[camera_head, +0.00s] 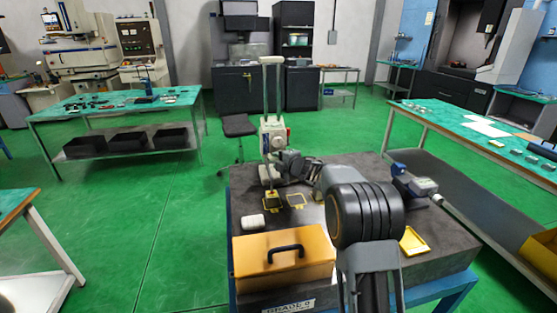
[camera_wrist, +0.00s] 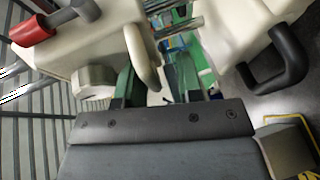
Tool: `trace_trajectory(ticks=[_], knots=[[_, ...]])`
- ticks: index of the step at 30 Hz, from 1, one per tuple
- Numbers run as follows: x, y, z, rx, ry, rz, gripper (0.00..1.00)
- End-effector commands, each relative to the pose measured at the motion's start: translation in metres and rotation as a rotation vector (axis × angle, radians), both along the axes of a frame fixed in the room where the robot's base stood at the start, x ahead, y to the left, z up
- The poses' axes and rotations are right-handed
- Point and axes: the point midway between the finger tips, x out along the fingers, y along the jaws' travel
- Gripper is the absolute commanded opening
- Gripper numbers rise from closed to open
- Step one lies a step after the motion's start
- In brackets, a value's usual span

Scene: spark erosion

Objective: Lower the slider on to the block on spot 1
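A cream height gauge with a tall column stands on the dark granite table. Its slider (camera_head: 273,138) sits partway up the column, above the table. A small dark block (camera_head: 270,200) lies in front of its base, by a yellow-outlined spot; I cannot read the spot's number. My gripper (camera_head: 289,166) is close to the right side of the gauge. In the wrist view my gripper (camera_wrist: 158,85) has its fingers apart, with a cream lever (camera_wrist: 143,58) beside the left finger. Contact is unclear. A grey block (camera_wrist: 288,150) shows at lower right by a yellow outline.
An orange-brown box (camera_head: 284,262) with a black handle and a white cylinder (camera_head: 252,221) stand on the near left of the table. A yellow tray (camera_head: 413,241) lies at right, below a blue-grey instrument (camera_head: 415,183). Another yellow-outlined spot (camera_head: 296,200) looks empty.

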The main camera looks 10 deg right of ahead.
Motion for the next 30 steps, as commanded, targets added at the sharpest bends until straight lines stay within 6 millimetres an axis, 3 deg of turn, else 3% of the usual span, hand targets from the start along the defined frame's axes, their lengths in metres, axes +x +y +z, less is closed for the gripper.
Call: trace_trajectory(ticks=[14, 30], knots=[[-0.008, -0.004, 0.005, 0.001, -0.005, 0.0, 0.37], [-0.099, -0.042, 0.025, 0.0, -0.004, -0.001, 0.37]])
